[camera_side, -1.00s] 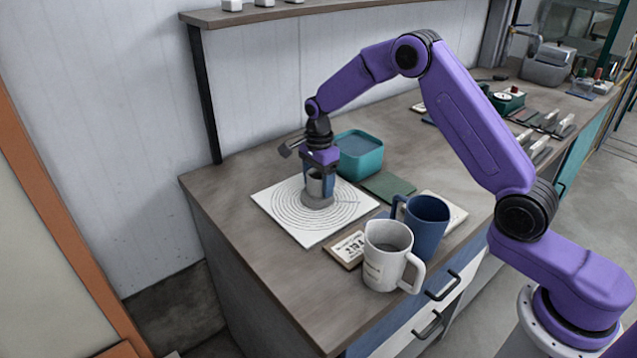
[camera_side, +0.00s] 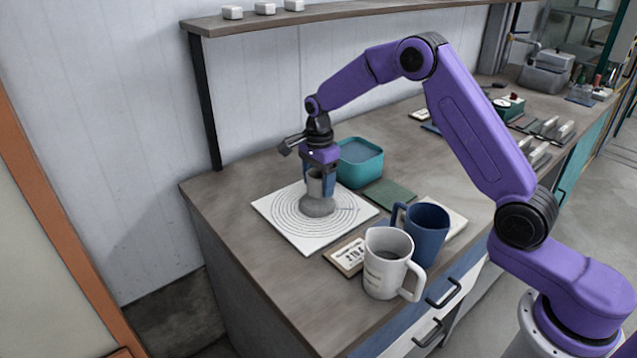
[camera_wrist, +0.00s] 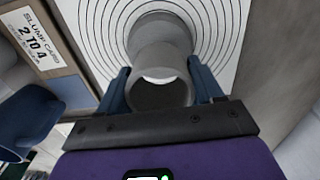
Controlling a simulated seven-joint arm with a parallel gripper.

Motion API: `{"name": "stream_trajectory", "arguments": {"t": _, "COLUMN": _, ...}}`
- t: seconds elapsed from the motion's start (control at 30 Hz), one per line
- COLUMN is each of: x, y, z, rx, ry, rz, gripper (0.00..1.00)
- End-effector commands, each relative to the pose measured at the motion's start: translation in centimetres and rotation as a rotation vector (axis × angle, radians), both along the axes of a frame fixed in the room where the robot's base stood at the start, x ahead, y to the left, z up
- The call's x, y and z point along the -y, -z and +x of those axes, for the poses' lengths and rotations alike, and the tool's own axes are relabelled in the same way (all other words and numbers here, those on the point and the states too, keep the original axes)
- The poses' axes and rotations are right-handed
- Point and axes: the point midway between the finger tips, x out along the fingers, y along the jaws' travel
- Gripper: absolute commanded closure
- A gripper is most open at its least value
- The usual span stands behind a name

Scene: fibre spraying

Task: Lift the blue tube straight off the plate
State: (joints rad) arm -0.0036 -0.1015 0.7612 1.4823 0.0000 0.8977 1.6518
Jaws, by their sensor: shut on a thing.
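The tube (camera_side: 315,184) looks grey rather than blue. It stands upright between the blue fingers of my gripper (camera_side: 320,183). In the wrist view the fingers (camera_wrist: 162,88) press on both sides of the tube (camera_wrist: 160,60), and its dark open top faces the camera. A grey round mass (camera_side: 318,208) sits on the white plate (camera_side: 285,216), which is marked with rings. The tube is directly above this mass; I cannot tell whether its lower rim still touches it. The mass also shows past the tube in the wrist view (camera_wrist: 160,20).
A teal tub (camera_side: 360,170) stands close behind the plate on the right. A green pad (camera_side: 388,194), a blue mug (camera_side: 428,228), a white jug (camera_side: 388,266) and a label card (camera_side: 347,257) lie to the right and front. The bench left of the plate is clear.

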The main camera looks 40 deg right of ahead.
Motion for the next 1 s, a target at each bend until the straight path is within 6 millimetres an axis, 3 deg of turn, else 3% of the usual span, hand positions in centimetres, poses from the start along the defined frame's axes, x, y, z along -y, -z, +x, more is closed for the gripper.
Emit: {"name": "stream_trajectory", "arguments": {"t": 1.0, "x": 0.0, "y": -2.3, "z": 0.0, "rx": 0.0, "ry": 0.0, "rz": 0.0, "gripper": 0.76}}
